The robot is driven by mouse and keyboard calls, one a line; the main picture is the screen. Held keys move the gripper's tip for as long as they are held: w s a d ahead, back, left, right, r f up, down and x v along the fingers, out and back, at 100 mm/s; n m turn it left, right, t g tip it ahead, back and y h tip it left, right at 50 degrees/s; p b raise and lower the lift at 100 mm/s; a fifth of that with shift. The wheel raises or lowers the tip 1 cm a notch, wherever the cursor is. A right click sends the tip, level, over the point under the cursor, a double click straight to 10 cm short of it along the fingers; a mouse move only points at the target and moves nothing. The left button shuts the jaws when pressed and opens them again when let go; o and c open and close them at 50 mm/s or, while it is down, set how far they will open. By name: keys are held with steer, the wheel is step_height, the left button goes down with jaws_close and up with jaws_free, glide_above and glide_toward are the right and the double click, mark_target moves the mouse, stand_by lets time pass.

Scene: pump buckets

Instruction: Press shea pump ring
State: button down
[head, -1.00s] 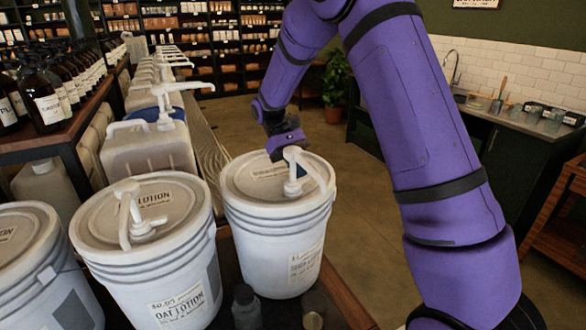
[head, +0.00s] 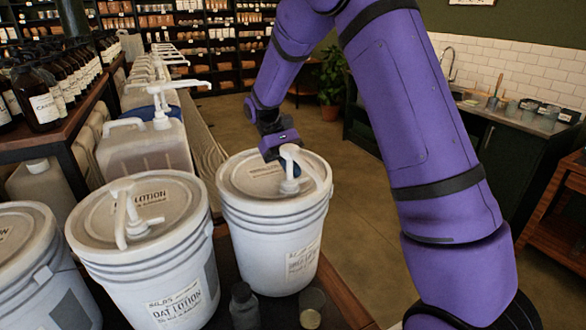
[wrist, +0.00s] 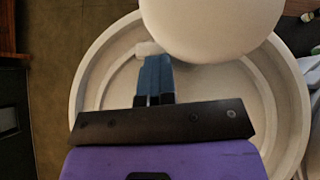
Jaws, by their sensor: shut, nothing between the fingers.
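The right-hand white bucket (head: 265,240) has a white pump (head: 291,165) on its lid; its label (head: 303,262) is too blurred to read surely. The pump's collar (head: 290,187) sits at the base of the stem. My gripper (head: 262,169) is over this lid, just left of the pump and partly behind its head. In the wrist view its blue fingers (wrist: 156,66) are together and empty above the lid. The rounded white pump head (wrist: 210,25) fills the top there, close to the fingers. I cannot tell whether they touch the pump.
The oat lotion bucket (head: 150,270) with its own pump stands left, and another bucket (head: 35,270) is farther left. A small dark bottle (head: 244,305) and a small jar (head: 311,307) stand in front. Jugs with pumps (head: 147,150) line the back. Open floor lies right.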

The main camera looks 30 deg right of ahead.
steer(key=v, duration=1)
steer(key=shift+w+r, duration=0.25)
steer(key=shift+w, duration=0.05)
